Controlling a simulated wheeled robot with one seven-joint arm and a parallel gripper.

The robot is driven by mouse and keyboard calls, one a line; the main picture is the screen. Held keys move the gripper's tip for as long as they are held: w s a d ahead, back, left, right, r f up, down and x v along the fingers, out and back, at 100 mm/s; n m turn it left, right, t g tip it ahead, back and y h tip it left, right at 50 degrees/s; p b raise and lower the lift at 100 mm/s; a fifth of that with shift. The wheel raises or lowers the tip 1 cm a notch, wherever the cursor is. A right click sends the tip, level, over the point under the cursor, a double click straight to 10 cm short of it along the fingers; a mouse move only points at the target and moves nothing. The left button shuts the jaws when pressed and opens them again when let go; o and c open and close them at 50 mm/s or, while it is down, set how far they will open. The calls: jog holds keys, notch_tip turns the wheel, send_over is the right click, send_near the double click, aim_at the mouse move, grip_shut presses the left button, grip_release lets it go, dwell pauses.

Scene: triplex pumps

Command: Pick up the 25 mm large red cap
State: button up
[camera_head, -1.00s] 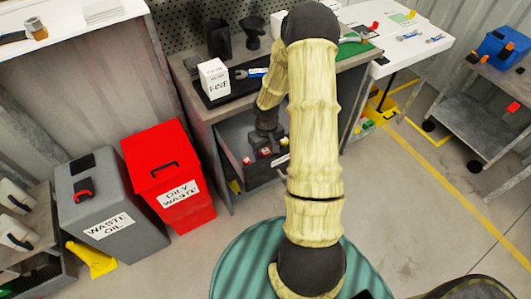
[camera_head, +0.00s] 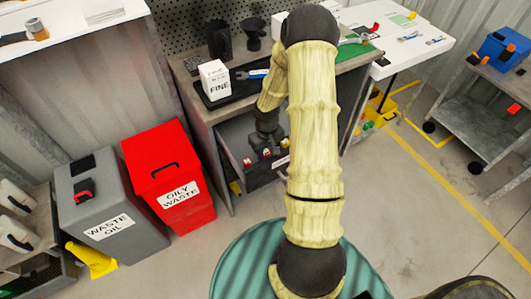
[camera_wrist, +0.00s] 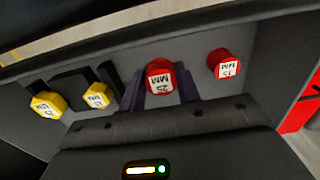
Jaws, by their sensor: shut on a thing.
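The large red cap (camera_wrist: 159,76) has a white label reading 25 MM and sits in the middle of the wrist view. My gripper (camera_wrist: 160,92) is shut on it, with one dark finger on each side. A smaller red cap (camera_wrist: 224,64), labelled 15 MM, lies to its right, apart from the fingers. Two yellow caps, a larger one (camera_wrist: 46,103) and a smaller one (camera_wrist: 97,95), lie to the left. In the head view my gripper (camera_head: 267,143) reaches into the open drawer (camera_head: 235,139). There the fingers are too small to make out.
The drawer's walls stand close around my gripper. The workbench top above carries a white FINE box (camera_head: 214,80) on a black tray. A red OILY WASTE bin (camera_head: 170,175) and a grey WASTE OIL bin (camera_head: 108,215) stand to the left. The floor at right is mostly clear.

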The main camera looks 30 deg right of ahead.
aim_at(267, 153)
jog(key=shift+s+d+r, duration=0.15)
jog(key=shift+r, duration=0.05)
notch_tip(267, 153, up, 10)
jog(key=p, duration=0.1)
jog(key=shift+f, duration=0.15)
dwell(0.5)
